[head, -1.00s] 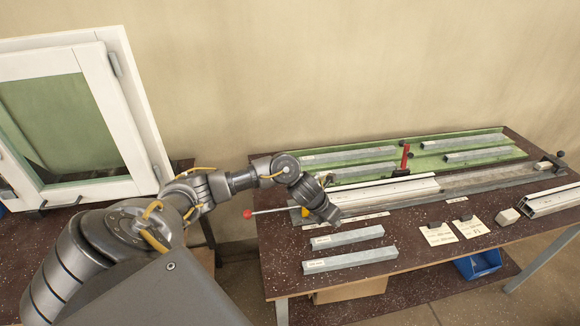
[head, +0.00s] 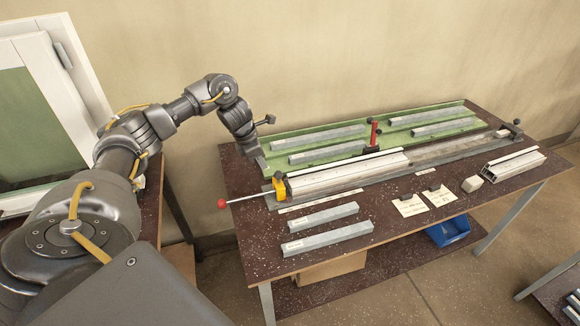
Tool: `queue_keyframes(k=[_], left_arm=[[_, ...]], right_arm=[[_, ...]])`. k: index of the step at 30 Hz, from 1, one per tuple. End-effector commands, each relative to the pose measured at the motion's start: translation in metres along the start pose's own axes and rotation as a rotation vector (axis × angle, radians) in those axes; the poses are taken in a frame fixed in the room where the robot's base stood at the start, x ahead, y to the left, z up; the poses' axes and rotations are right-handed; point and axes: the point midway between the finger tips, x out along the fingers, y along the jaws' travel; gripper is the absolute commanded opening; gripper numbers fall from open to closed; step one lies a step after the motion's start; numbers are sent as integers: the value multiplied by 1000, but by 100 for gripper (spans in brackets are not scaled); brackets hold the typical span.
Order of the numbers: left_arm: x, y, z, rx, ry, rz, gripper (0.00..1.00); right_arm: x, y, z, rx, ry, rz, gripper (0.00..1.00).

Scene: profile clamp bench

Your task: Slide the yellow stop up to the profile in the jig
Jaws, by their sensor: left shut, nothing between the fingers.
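The yellow stop (head: 280,187) sits at the left end of the jig, on a rod with a red ball knob (head: 222,203). The white profile (head: 345,174) lies in the jig (head: 440,151), its left end right beside the stop. From here I cannot tell whether the two touch. A red clamp handle (head: 374,134) stands upright behind the profile. My left gripper (head: 262,165) is shut and empty, pointing down behind and slightly left of the stop, apart from it. My right gripper is not in view.
A green tray (head: 378,133) with several grey bars lies behind the jig. Two grey bars (head: 327,240) lie in front, with cards (head: 410,205), a small block (head: 472,183) and a pale channel profile (head: 513,163) further right. A white window frame (head: 62,85) stands at left.

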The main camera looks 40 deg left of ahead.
Motion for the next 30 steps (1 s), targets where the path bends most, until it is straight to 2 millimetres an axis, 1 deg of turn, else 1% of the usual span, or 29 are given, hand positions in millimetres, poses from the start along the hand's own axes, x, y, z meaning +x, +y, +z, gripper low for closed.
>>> queue_keyframes(k=[1,20,21,23,30], left_arm=[[7,0,-2,0,0,0,0],[52,0,-17,0,0,1,0],[54,0,-16,0,-1,1,0],[52,0,-9,0,-3,0,0],[58,-1,8,0,-2,-1,0]], right_arm=[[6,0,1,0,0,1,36],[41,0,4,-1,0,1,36],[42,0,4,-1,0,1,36],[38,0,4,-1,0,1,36],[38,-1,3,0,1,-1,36]])
